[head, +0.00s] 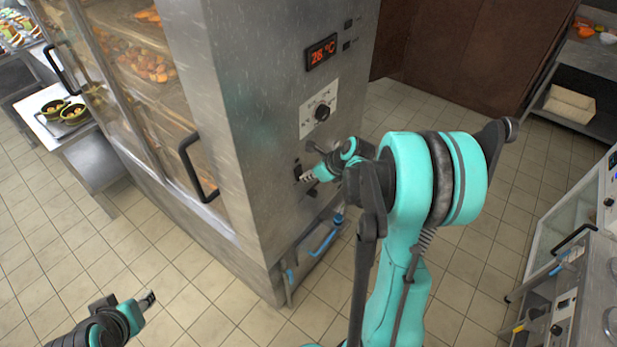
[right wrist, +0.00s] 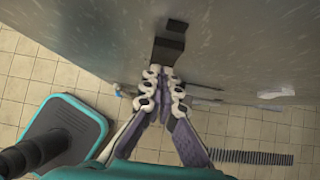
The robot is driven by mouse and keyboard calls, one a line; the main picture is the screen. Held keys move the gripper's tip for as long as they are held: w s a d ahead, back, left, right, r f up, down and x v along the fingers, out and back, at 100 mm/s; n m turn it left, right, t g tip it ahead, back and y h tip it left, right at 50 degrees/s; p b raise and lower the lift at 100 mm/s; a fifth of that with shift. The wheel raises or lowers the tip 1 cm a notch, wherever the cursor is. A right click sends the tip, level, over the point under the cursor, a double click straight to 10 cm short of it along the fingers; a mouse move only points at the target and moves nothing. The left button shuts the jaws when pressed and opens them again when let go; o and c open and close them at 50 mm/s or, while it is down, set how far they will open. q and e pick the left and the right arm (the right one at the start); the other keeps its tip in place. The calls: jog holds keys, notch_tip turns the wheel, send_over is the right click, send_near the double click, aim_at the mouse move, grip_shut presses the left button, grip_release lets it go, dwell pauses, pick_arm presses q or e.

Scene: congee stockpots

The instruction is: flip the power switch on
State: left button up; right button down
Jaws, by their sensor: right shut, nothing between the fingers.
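The power switch (head: 297,170) is a small dark rocker low on the steel side panel of the warming cabinet (head: 262,150), below a round knob. In the right wrist view a dark block that looks like the switch (right wrist: 168,50) lies just beyond my fingertips. My right gripper (head: 309,177) is shut and empty, with its tips at or very close to the switch; I cannot tell whether they touch. It also shows in the right wrist view (right wrist: 162,74). The switch's on or off position is not clear. My left gripper (head: 148,299) is low at the left, away from the cabinet, its fingers too small to judge.
The panel has a red temperature display (head: 321,52) reading about 28 °C and a black knob (head: 322,113). The glass doors with a black handle (head: 197,168) face left. A counter (head: 575,290) stands at the right. Tiled floor is open between.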

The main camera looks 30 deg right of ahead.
jog(key=shift+w+a+f, duration=0.1)
jog(key=shift+w+f, duration=0.05)
jog(key=shift+w, duration=0.05)
jog(key=shift+r+p, duration=0.35)
jog(key=shift+r, duration=0.5)
jog(key=shift+s, duration=0.1)
